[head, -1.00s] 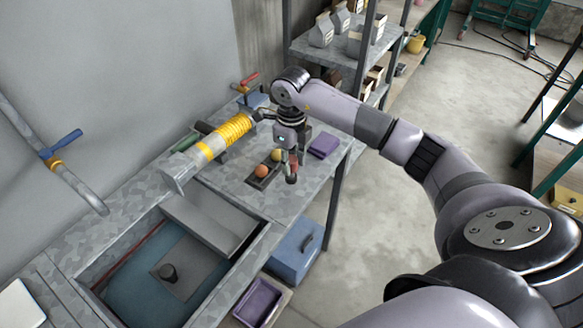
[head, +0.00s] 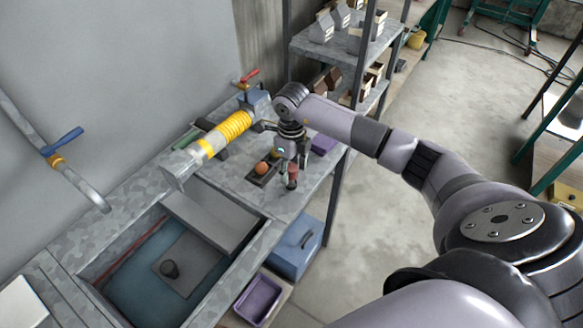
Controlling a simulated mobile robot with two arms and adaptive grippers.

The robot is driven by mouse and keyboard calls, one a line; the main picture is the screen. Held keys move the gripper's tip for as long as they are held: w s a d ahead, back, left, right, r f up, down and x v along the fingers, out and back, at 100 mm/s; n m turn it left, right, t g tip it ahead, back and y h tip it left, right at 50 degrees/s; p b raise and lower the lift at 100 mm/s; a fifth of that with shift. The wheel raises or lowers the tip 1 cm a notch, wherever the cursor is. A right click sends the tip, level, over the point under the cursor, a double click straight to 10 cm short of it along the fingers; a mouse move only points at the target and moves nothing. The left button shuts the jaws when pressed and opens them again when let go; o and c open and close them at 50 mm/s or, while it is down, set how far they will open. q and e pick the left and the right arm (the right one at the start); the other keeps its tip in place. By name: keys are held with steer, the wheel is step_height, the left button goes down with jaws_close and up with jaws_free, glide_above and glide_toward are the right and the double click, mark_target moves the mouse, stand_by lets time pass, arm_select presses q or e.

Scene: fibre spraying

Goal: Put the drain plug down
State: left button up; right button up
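My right gripper (head: 289,168) points down over the right part of the speckled workbench (head: 226,184), beside a small dark tray (head: 257,181). It is shut on a small reddish piece with a dark end, which I take for the drain plug (head: 292,172); the fingers partly hide it. I cannot tell whether its lower end touches the bench. My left gripper is out of view.
An orange ball (head: 262,168) lies in the tray, with another partly hidden behind my gripper. A yellow-ribbed tube (head: 229,130) lies left of it. A purple block (head: 323,143) sits to the right. A blue box (head: 295,249) and purple bin (head: 258,299) stand below the bench edge.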

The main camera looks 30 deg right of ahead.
steer(key=shift+r, duration=0.15)
steer(key=shift+r, duration=0.2)
step_height(320, 180, up, 12)
steer(key=b, duration=0.3)
steer(key=shift+f, duration=0.15)
stand_by(0.3)
